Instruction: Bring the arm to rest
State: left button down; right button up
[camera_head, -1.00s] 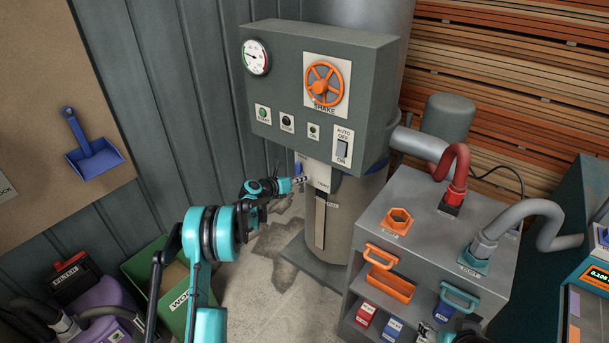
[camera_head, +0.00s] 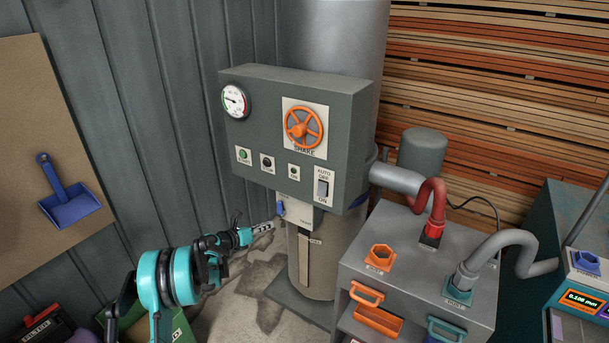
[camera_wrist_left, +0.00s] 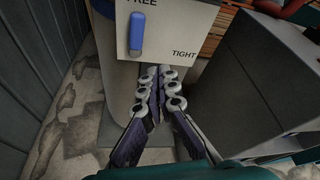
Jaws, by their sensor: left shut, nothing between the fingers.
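My left arm comes in from the lower left in the head view. Its gripper (camera_head: 262,228) is shut and empty, just left of the white plate (camera_head: 301,212) under the grey control box. In the left wrist view the shut fingers (camera_wrist_left: 160,85) point at the lower part of this plate, labelled FREE and TIGHT. A blue lever (camera_wrist_left: 136,33) stands upright on the plate under the word FREE. I cannot tell from the views whether the fingertips touch the plate. My right gripper does not show.
The grey control box (camera_head: 255,115) carries a gauge, an orange SHAKE wheel (camera_head: 303,128) and switches. A grey cabinet (camera_head: 410,245) with red and grey hoses stands right. A blue dustpan (camera_head: 70,208) hangs on the left board. Bare floor lies below the gripper.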

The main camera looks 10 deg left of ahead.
pick_arm(q)
jog(key=s+d+r+m+g+y, duration=0.2)
jog(key=s+d+r+m+g, duration=0.2)
jog(key=s+d+r+m, duration=1.05)
jog(key=s+f+m+g+y, duration=0.1)
jog(key=s+m+y, duration=0.3)
jog(key=s+m, duration=1.6)
jog(key=s+f, duration=0.1)
jog(key=s, duration=0.8)
jog(key=shift+s+m+g+y, duration=0.3)
jog(key=shift+s+m+y, duration=0.05)
jog(key=shift+s+y, duration=0.05)
jog(key=shift+a, duration=0.1)
